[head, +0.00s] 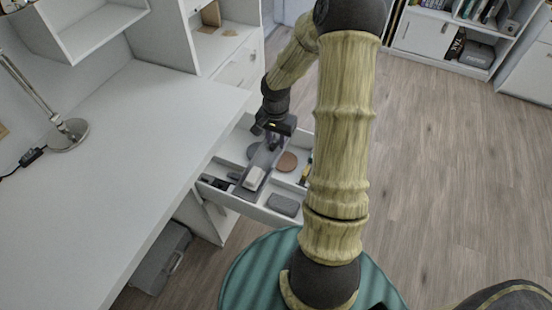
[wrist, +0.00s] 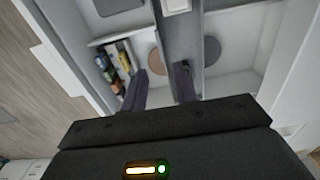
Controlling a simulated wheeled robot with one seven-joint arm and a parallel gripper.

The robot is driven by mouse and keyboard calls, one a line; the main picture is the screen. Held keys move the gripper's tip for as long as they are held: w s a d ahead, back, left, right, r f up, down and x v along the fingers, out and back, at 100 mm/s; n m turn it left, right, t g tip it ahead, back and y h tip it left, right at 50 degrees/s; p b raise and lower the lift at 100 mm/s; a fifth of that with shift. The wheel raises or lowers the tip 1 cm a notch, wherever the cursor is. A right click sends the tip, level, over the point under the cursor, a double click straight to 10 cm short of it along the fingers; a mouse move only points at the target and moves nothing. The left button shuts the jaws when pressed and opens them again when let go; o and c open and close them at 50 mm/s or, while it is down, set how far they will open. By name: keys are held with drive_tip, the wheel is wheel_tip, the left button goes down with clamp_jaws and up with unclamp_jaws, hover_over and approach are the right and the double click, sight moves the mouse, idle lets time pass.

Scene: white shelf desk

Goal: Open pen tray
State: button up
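A white drawer (head: 249,208) stands pulled out under the white desk. A long narrow grey tray (head: 254,187), which looks like the pen tray, lies across its middle; the tray also shows in the wrist view (wrist: 181,42). A white block (head: 254,178) lies in the tray's near end. My gripper (head: 274,143) is over the tray's far end. In the wrist view its two dark fingers (wrist: 160,87) are apart, one left of the tray and one over it. I see nothing gripped; whether the fingertips touch the tray cannot be told.
The drawer also holds a brown disc (head: 287,161), a dark grey case (head: 284,205) and several small items. A desk lamp (head: 68,134) stands on the otherwise clear desktop (head: 130,120). A grey box (head: 160,258) is under the desk. The wooden floor (head: 440,180) at right is free.

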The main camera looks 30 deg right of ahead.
sight(276, 161)
wheel_tip(276, 161, down, 10)
drive_tip(key=shift+r+b, duration=0.15)
drive_tip(key=shift+b, duration=0.75)
clamp_jaws()
